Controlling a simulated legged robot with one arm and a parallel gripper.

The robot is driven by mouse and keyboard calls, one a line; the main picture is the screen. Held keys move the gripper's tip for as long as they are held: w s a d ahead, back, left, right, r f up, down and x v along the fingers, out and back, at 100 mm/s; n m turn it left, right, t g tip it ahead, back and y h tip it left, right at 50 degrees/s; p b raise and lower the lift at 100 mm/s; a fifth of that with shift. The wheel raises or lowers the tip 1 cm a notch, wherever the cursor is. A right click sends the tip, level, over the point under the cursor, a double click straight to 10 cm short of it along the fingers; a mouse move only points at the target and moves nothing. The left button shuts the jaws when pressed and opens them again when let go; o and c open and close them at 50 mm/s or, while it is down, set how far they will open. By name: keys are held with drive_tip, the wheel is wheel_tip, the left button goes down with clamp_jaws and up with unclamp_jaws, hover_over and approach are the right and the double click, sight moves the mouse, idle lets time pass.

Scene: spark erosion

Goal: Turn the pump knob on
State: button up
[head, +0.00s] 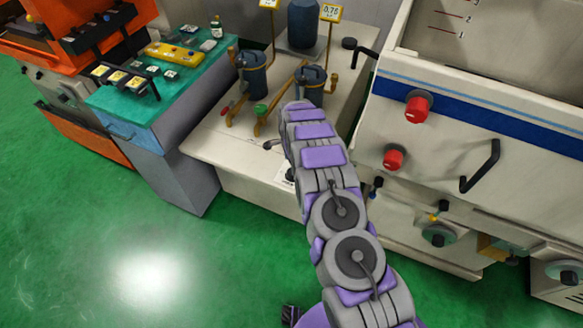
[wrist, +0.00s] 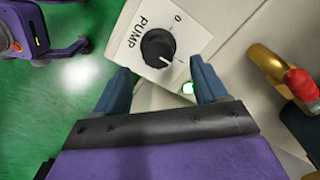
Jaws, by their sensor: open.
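The black pump knob (wrist: 158,48) sits on a white plate marked PUMP and 0 in the wrist view. Its white pointer line faces the lower right, away from the 0. I see no clear contact with the knob.
Brass pipes with a red handle (wrist: 300,84) are right of the gripper in the wrist view. In the head view, dark filter housings (head: 310,82) stand behind my arm. A white machine with red knobs (head: 417,109) is close on the right. Green floor is clear at front left.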

wheel_tip(320, 180, up, 12)
drive_tip(key=p, duration=0.1)
drive_tip(key=shift+f, duration=0.2)
idle(0.4)
